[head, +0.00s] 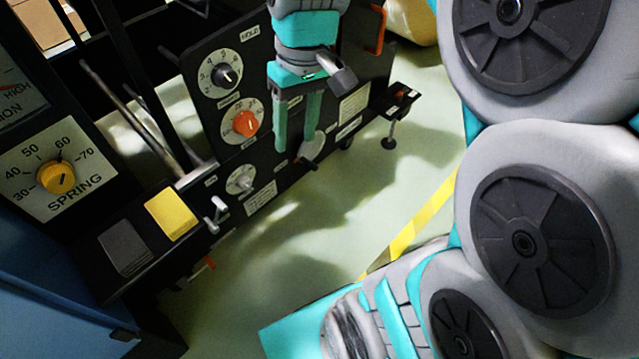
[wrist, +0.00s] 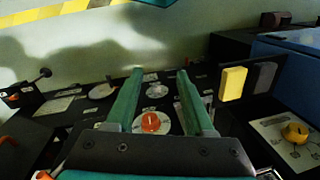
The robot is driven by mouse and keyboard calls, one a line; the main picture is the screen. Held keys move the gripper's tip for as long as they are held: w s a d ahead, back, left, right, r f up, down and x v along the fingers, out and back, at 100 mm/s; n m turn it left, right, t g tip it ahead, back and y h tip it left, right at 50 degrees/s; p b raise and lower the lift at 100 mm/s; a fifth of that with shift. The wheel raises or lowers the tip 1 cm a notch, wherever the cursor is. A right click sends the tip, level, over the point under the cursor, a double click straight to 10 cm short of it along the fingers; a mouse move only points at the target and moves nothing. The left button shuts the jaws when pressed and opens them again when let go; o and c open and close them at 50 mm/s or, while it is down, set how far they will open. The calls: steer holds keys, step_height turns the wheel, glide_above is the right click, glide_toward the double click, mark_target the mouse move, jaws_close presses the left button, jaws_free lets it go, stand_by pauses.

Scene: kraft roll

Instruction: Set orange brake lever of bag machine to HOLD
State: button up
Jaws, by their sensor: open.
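The bag machine's black panel (head: 215,140) stands at upper middle in the head view, tilted in the picture. A small label reading HOLD (head: 250,34) is at the panel's top. My gripper (head: 296,147) hangs in front of the panel, open and empty, right of a round orange knob (head: 245,123). In the wrist view my gripper (wrist: 160,76) has this knob (wrist: 151,122) between its fingers, apart from both.
A dial with a black knob (head: 226,75) and a lower grey dial (head: 241,179) share the panel. A yellow block (head: 171,214) and a dark block (head: 124,248) sit left, near the SPRING dial (head: 58,177). Pale floor (head: 300,255) with a yellow-black stripe (head: 418,222) is clear.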

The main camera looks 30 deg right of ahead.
steer(key=s+f+m+h+p, duration=0.1)
steer(key=s+f, duration=0.2)
steer(key=s, duration=0.6)
steer(key=shift+s+a+f+g, duration=0.3)
steer(key=shift+s+f+g, duration=0.05)
steer(key=shift+s+g, duration=0.05)
